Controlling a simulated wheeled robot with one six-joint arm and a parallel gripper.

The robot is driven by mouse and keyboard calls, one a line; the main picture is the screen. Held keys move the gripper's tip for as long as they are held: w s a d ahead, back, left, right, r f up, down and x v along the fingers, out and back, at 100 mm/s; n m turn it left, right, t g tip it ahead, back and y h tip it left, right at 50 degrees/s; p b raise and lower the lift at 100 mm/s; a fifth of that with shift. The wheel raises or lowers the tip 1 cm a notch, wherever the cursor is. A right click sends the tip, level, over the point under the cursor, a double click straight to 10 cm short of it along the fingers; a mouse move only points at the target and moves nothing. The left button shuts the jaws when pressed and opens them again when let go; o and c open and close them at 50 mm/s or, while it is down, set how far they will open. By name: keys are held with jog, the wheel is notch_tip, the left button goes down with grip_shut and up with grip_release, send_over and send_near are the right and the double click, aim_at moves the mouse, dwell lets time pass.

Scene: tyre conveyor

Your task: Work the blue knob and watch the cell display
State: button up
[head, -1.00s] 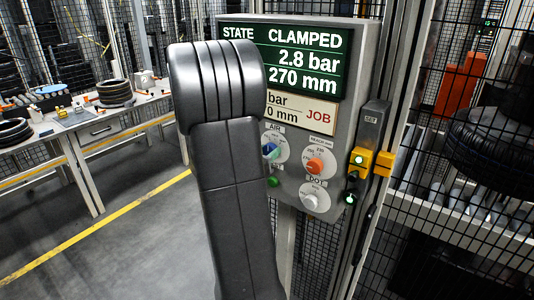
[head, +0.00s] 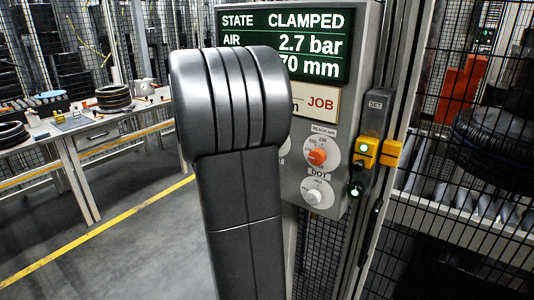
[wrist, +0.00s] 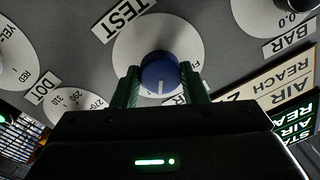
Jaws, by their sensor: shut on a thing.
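In the wrist view my gripper (wrist: 160,76) is shut on the blue knob (wrist: 157,68), with a green fingertip on each side of it. The knob has a white pointer mark and sits on a round white dial plate. In the head view my arm hides the blue knob and my gripper. The cell display (head: 284,43) reads STATE CLAMPED and AIR 2.7 bar. Its last line shows "70 mm", with the front digit hidden by my arm. Below it, the pale JOB card (head: 322,103) is mostly covered.
An orange reach knob (head: 317,156) and a white DOT knob (head: 313,197) are on the same panel. Yellow switch blocks (head: 389,153) and a lit green lamp (head: 356,191) are at its right edge. Mesh fencing stands right. A workbench with tyres (head: 114,96) stands left.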

jog(key=shift+f+m+b, duration=0.1)
jog(key=shift+m+b, duration=0.35)
jog(key=shift+m, duration=0.15)
jog(key=o, duration=1)
jog(key=shift+c, duration=0.2)
jog(key=b+v, duration=0.1)
jog(key=v, duration=1.2)
jog(key=shift+s+a, duration=0.25)
jog(key=shift+s, duration=0.05)
jog(key=x, duration=1.3)
jog(key=shift+w+d+p, duration=0.25)
jog(key=shift+w+p, duration=0.1)
jog(key=shift+p, duration=0.1)
